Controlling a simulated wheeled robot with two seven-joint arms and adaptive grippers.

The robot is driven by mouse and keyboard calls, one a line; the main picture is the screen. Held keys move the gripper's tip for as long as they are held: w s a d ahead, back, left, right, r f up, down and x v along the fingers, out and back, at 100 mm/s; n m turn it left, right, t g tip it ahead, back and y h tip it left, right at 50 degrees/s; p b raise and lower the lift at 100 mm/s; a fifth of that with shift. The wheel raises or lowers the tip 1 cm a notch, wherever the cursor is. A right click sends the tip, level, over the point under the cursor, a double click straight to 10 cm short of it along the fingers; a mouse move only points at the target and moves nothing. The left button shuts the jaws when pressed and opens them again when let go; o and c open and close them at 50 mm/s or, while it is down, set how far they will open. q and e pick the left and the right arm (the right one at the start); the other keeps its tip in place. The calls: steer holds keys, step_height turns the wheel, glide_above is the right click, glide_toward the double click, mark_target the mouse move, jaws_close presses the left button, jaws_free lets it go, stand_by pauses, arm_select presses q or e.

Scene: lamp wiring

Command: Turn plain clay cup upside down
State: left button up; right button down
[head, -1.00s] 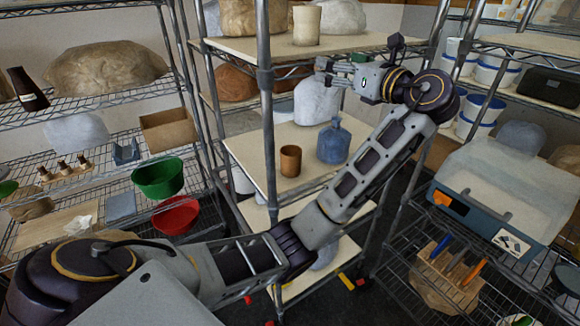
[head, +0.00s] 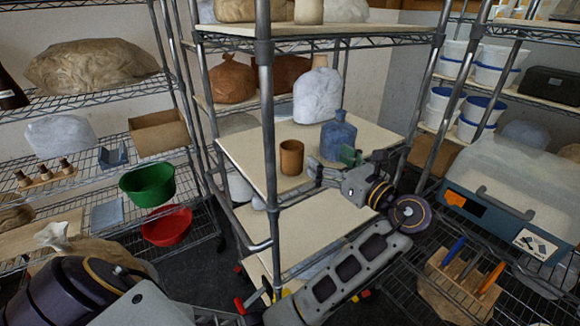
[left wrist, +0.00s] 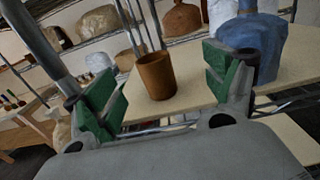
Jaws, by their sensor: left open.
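The plain clay cup (head: 291,158) is reddish brown and stands upright, mouth up, on the middle board of the centre rack. In the left wrist view the cup (left wrist: 156,76) shows between my two green-padded fingers and beyond them, touched by neither. My left gripper (head: 332,166) is open and empty, at the board's front edge, to the right of the cup and a little lower in the picture. My right gripper is not in view.
A blue bottle (head: 338,137) stands right of the cup, close behind my gripper. A wrapped grey-white lump (head: 316,97) is behind. A rack post (head: 268,140) rises just left of the cup. A pale cup (head: 308,12) is on the board above. The board left of the cup is bare.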

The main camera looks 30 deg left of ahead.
arm_select(q)
steer(key=b, duration=0.1)
glide_toward(299, 161)
steer(key=shift+d+f, duration=0.2)
steer(key=shift+d, duration=0.05)
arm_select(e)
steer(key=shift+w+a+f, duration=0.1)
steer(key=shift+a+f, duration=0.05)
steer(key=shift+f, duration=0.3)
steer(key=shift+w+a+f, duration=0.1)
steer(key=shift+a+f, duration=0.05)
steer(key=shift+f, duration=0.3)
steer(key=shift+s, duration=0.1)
arm_select(q)
steer(key=shift+w+a, duration=0.1)
steer(key=shift+a, duration=0.05)
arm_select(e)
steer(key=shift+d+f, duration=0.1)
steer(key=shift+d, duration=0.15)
arm_select(q)
steer(key=b+x, duration=0.4)
steer(key=x, duration=0.3)
steer(key=shift+w+a+r+b, duration=0.1)
steer(key=shift+w+a+b, duration=0.1)
steer(key=shift+a+b, duration=0.35)
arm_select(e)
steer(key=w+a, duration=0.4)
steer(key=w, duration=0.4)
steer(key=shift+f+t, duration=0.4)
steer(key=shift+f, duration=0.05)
